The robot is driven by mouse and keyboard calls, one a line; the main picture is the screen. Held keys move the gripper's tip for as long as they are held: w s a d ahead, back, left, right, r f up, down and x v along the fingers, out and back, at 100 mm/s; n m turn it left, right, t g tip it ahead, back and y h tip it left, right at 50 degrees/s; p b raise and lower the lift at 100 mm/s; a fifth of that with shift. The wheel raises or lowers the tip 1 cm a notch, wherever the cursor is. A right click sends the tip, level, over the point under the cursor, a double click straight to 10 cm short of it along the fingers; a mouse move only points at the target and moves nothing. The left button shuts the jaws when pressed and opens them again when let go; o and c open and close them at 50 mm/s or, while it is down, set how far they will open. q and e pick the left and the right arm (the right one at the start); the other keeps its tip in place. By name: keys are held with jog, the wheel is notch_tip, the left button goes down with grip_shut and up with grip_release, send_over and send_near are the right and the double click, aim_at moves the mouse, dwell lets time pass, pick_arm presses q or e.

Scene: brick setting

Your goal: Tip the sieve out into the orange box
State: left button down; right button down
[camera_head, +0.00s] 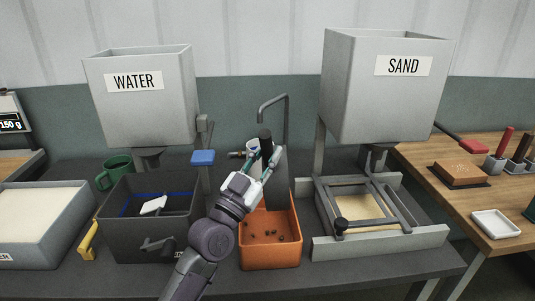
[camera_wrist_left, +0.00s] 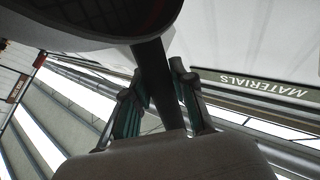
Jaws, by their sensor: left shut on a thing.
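The orange box (camera_head: 270,256) stands in the middle of the dark bench in the head view, with several small dark bits on its floor. My left gripper (camera_head: 266,160) is above the back of the box, pointing up and away, shut on the dark handle of the sieve (camera_head: 265,137). In the left wrist view, the handle runs between the two fingers (camera_wrist_left: 162,95) to the round dark sieve head (camera_wrist_left: 85,18) at the top left. My right gripper is not in view.
A dark bin (camera_head: 150,235) under the WATER hopper (camera_head: 140,105) stands left of the box. The SAND hopper (camera_head: 380,95) and a framed sand tray (camera_head: 325,243) stand right. A bent pipe (camera_head: 286,115) rises behind. A green mug (camera_head: 116,168) stands back left.

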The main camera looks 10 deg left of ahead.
pick_arm(q)
notch_tip(320, 180, up, 3)
jog(key=m+g+p, duration=0.2)
jog(key=m+p, duration=0.1)
jog(key=p, duration=0.1)
jog(key=m+g+p, duration=0.2)
jog(key=m+p, duration=0.1)
jog(key=p, duration=0.2)
jog(key=shift+r+h, duration=0.2)
jog(key=shift+h, duration=0.2)
jog(key=shift+m+g+p, duration=0.3)
jog(key=shift+g+p, duration=0.2)
jog(key=shift+p, duration=0.1)
jog(key=shift+f, duration=0.15)
jog(key=m+g+y+p, duration=0.1)
jog(key=m+p, duration=0.1)
jog(key=p, duration=0.3)
jog(key=r+m+g+y+p, duration=0.1)
jog(key=m+g+p, duration=0.1)
jog(key=p, duration=0.4)
jog(key=r+m+g+y+p, duration=0.1)
jog(key=y+p, duration=0.1)
jog(key=p, duration=0.3)
jog(key=shift+w+r+m, duration=0.25)
jog(key=shift+m, duration=0.15)
jog(key=shift+f+m+g+y, duration=0.2)
jog(key=shift+m+g+y, duration=0.3)
jog(key=shift+y, duration=0.1)
jog(key=shift+r, duration=0.1)
